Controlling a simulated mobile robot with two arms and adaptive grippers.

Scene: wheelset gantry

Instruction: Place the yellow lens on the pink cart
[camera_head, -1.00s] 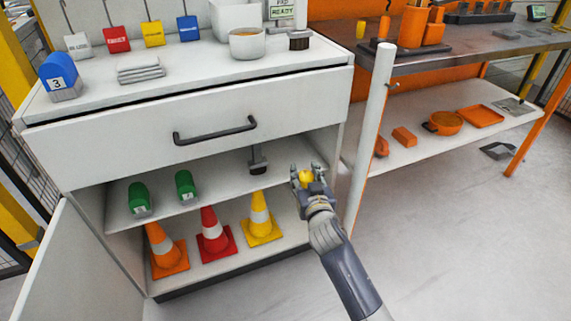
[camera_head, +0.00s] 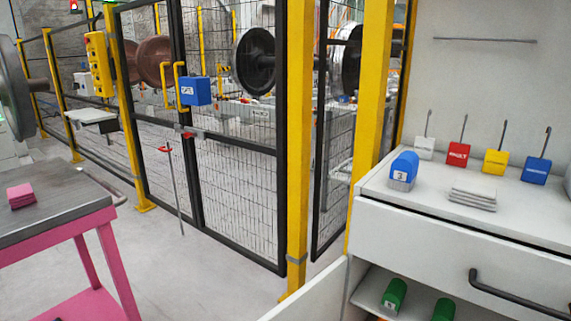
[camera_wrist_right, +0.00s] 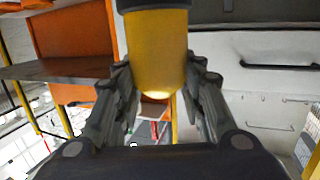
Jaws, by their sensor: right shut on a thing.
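The yellow lens (camera_wrist_right: 155,50) is a yellow cylinder with a dark end, seen large in the right wrist view. My right gripper (camera_wrist_right: 163,90) is shut on it, with a finger on each side. The pink cart (camera_head: 95,222) stands at the left edge in the head view. It has a grey top and pink frame, and only part of it shows. My right gripper and the lens are outside the head view. My left gripper is in neither current view.
A pink block (camera_head: 20,196) sits on the cart's top. A mesh fence gate (camera_head: 235,190) and yellow posts (camera_head: 298,150) stand between the cart and the white cabinet (camera_head: 470,245). The cabinet's open door (camera_head: 310,298) juts out. Bare floor (camera_head: 200,265) lies between.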

